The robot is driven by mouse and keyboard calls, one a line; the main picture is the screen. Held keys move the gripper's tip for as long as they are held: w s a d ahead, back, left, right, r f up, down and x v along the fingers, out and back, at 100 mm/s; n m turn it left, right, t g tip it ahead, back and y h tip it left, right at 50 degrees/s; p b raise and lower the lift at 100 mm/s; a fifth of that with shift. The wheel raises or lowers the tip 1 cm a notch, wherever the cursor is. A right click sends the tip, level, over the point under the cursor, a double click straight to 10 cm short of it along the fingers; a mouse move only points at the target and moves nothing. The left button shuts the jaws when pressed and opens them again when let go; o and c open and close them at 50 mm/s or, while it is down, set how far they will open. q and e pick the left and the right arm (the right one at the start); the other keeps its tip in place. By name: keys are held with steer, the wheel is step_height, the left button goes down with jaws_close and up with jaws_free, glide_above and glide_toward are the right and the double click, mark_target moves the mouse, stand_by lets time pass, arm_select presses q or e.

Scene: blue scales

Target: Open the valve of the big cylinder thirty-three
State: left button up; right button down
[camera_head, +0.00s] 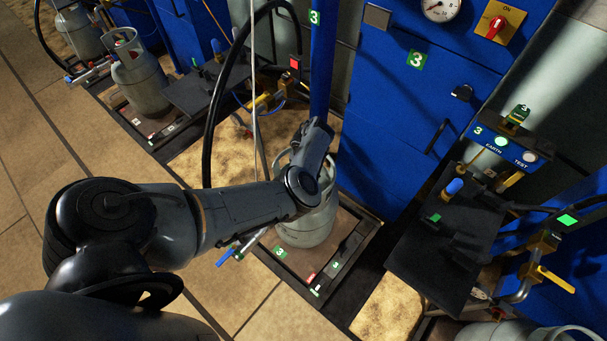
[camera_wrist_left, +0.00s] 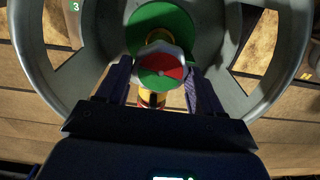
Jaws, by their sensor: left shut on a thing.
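The grey gas cylinder (camera_head: 308,228) under my left arm stands upright on a low platform with green "3" tags. Its round collar (camera_wrist_left: 38,62) fills much of the left wrist view. Inside the collar is a valve knob (camera_wrist_left: 160,72) with a pale rim and a green and red top, above a yellow and red stem. My left gripper (camera_wrist_left: 159,78) reaches into the collar, its two dark fingers shut on opposite sides of the knob. In the head view my forearm and wrist hide the valve. My right gripper is not in view.
A blue panel (camera_head: 413,120) with a gauge and a red switch stands behind the cylinder. A black hose (camera_head: 212,120) and a blue post (camera_head: 322,70) are close to my wrist. A dark shelf (camera_head: 445,235) is at right. Another cylinder (camera_head: 140,85) stands at upper left.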

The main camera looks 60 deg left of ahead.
arm_select(q)
steer(key=shift+n, duration=0.6)
steer(key=o, duration=1)
steer(key=shift+o, duration=0.2)
steer(key=shift+r, duration=0.1)
step_height(320, 180, up, 11)
steer(key=p, duration=0.3)
steer(key=shift+p, duration=0.35)
steer(key=shift+f, duration=0.2)
